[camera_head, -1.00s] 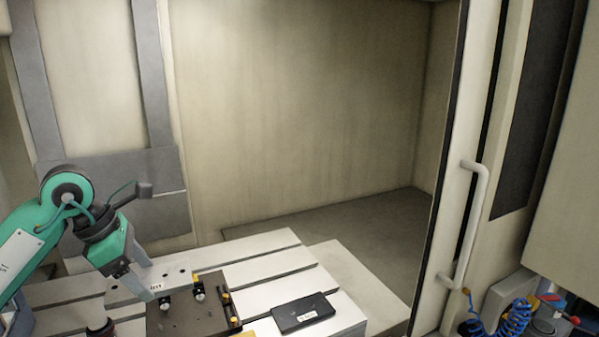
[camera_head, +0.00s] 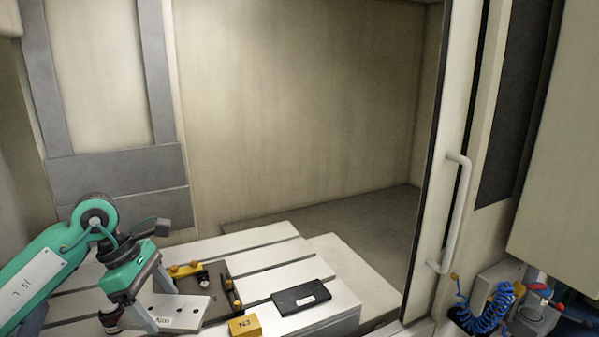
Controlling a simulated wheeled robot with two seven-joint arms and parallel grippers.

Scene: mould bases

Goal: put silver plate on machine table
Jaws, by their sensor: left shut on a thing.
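The silver plate (camera_head: 186,313), a flat light block with small holes and dark lettering on its front edge, is at the lower left. My left gripper (camera_head: 158,303) is shut on its left part, with a finger on each side. The plate covers the near part of a dark base plate (camera_head: 216,282); I cannot tell whether it touches it. The machine table (camera_head: 262,238) is pale with long slots and lies under these things. My right gripper is not in view.
Yellow and black stops stand on the dark base's far edge (camera_head: 186,269) and right edge (camera_head: 232,293). A black block (camera_head: 302,297) with a white label lies to the right. A yellow block (camera_head: 245,325) is at the front. A door handle (camera_head: 458,215) is at right.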

